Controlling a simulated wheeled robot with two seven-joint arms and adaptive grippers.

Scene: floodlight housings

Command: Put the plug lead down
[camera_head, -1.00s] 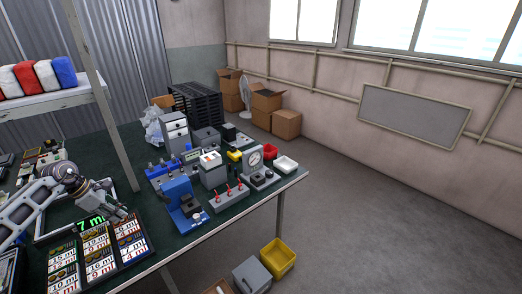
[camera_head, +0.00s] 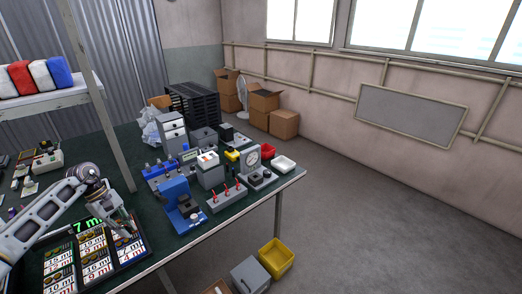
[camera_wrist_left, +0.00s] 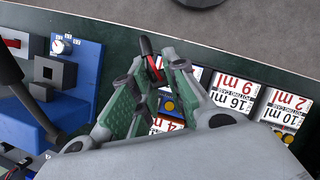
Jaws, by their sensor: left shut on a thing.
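My left gripper (camera_head: 127,227) reaches in from the left and points down over the right part of the label tray (camera_head: 145,258). In the left wrist view its green-padded fingers (camera_wrist_left: 145,100) are close together. A thin red and dark piece, which looks like the plug lead (camera_wrist_left: 148,58), shows at the fingertips, and the fingers are shut on it. Most of the lead is hidden by the fingers. I cannot tell whether it touches the tray. My right gripper is not in view.
A blue fixture (camera_head: 180,205) stands right of the tray; it also shows in the left wrist view (camera_wrist_left: 75,85). A grey block with red levers (camera_head: 227,195) and a dial gauge unit (camera_head: 250,160) stand farther right. A shelf post (camera_head: 105,120) rises behind my arm.

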